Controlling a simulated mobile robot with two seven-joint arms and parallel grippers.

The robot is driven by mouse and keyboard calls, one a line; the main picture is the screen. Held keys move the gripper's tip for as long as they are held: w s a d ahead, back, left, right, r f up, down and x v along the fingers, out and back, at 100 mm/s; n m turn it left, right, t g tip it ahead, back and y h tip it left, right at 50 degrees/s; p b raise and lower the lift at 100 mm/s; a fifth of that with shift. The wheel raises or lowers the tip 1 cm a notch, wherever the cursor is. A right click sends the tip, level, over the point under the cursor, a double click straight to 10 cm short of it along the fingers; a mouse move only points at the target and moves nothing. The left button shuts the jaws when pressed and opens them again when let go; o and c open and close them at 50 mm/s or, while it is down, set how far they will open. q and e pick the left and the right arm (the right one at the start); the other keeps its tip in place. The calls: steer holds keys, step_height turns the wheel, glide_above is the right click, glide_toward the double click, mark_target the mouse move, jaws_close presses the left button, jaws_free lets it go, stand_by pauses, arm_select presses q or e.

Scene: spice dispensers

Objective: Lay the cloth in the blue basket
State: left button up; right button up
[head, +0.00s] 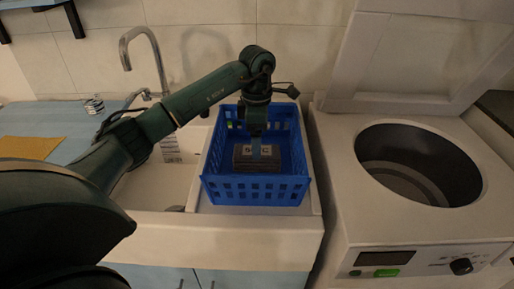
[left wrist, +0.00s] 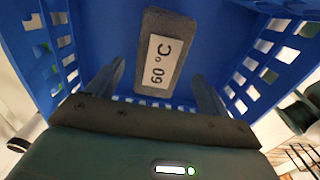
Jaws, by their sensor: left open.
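The blue basket (head: 225,188) stands on the ledge right of the sink, with slotted walls. A dark grey block-like bundle, apparently the folded cloth (head: 243,164), lies inside with a white label. In the left wrist view the cloth (left wrist: 163,22) shows its label reading "60 °C", and the basket's blue floor (left wrist: 105,30) is around it. My left gripper (head: 257,150) points down into the basket above the cloth. In the left wrist view its two fingers (left wrist: 158,88) are apart, one on each side of the cloth's near end; contact cannot be made out. My right gripper is not in view.
A top-loading washer (head: 345,205) with a round open drum (head: 405,180) and raised lid stands right of the basket. The sink (head: 150,190) and its tap (head: 140,32) are to the left. A flat orange sheet (head: 28,147) lies on the blue counter (head: 75,125).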

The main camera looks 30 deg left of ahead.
arm_select(q)
step_height(320, 180, up, 8)
steer(key=shift+r, duration=0.15)
steer(key=shift+d, duration=0.1)
stand_by(0.5)
